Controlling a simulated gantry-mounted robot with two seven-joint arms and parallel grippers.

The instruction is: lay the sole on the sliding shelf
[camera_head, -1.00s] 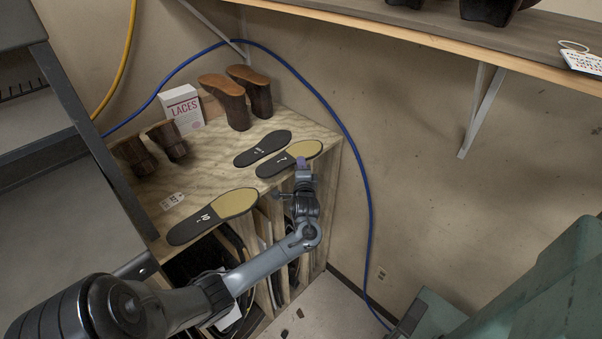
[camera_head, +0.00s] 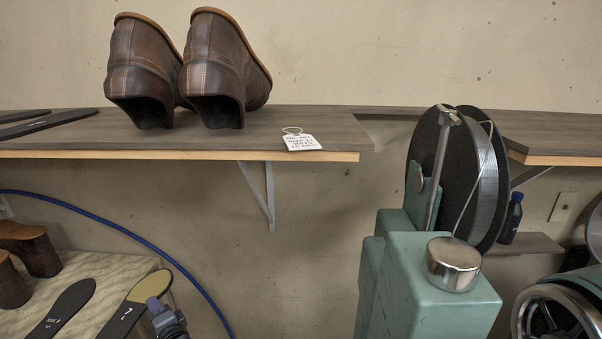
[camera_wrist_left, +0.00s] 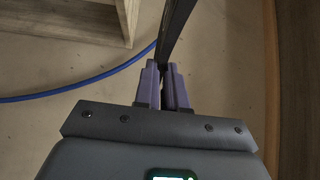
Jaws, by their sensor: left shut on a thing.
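The sole (camera_head: 128,308), black with a tan end and a white 7, shows at the lower left of the head view. My left gripper (camera_head: 155,308) is at its tan end, shut on the sole's edge. In the left wrist view, the shut fingers (camera_wrist_left: 166,82) pinch the sole (camera_wrist_left: 176,28), seen as a thin dark strip edge-on. I cannot tell whether the sole is clear of the plywood top. A grey-brown wooden shelf (camera_head: 300,115) runs along the wall above; I cannot tell whether it is the sliding shelf. My right gripper is not in view.
Another black sole (camera_head: 65,305) lies on the plywood top (camera_head: 100,265). Brown boots (camera_head: 222,65) and a white tag (camera_head: 303,142) sit on the upper shelf. A green machine (camera_head: 430,290) with a large spool (camera_head: 487,190) stands at right. A blue hose (camera_head: 120,232) curves along the wall.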

